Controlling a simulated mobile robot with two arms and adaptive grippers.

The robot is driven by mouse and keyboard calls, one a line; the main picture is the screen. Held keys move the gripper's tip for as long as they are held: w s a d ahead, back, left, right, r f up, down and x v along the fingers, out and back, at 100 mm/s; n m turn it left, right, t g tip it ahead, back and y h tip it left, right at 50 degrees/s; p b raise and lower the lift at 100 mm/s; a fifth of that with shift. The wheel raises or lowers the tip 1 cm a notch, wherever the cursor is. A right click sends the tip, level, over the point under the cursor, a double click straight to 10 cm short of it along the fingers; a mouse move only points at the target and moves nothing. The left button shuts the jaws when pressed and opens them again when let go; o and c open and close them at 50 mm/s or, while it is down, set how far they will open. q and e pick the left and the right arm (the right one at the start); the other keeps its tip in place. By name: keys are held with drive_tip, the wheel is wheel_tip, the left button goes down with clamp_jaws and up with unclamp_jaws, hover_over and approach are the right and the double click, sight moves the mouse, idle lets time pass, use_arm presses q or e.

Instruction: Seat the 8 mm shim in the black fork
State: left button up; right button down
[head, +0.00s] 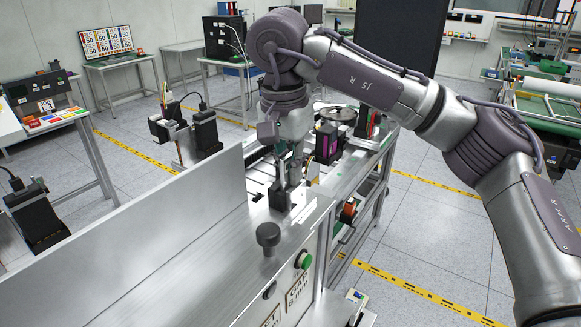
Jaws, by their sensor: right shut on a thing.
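My right arm reaches in from the right edge, and its gripper (289,174) points down at the metal work frame. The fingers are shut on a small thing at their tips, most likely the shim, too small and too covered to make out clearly. A small black block (278,199), which looks like the black fork, stands on the frame right at the fingertips. I cannot tell whether the held thing touches it or sits in its slot. My left gripper is not in view.
A tall grey metal plate (150,235) rises left of the gripper. A dark knob (268,236) and a green button (303,260) are on the near part of the frame. A black and purple device (327,143) stands close behind the gripper, to the right.

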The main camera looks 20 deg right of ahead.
sight(290, 154)
drive_tip(key=shift+s+f, duration=0.1)
drive_tip(key=shift+f, duration=0.35)
idle(0.8)
drive_tip(key=shift+r, duration=0.35)
drive_tip(key=shift+r+p, duration=2.9)
drive_tip(key=shift+r, duration=0.55)
